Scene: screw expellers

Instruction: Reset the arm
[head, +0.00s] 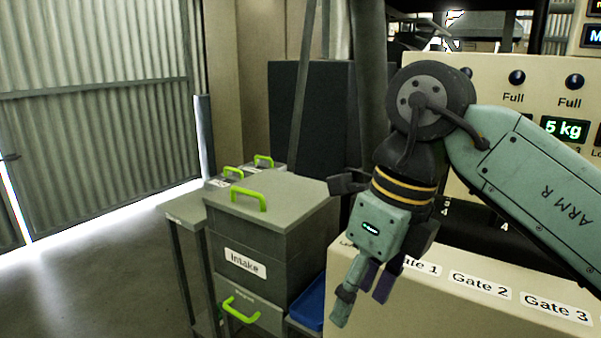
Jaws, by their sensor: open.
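My arm (535,180), teal with dark joints and marked "ARM R", reaches in from the right and bends down at a dark round joint. My gripper (362,302) hangs at its end, pointing down and slightly left. It is open, with nothing seen between its fingers. It is in front of the beige panel labelled Gate 1, Gate 2 and Gate 3 (482,281), covering part of the Gate 1 label. I cannot tell whether the fingers touch the panel.
A grey Intake box (262,235) with green handles stands left of my gripper. A blue tray (309,303) sits low beside it. A beige control panel (485,75) with knobs and a "5 kg" display is behind the arm. Open floor (110,270) lies left, before a corrugated door.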

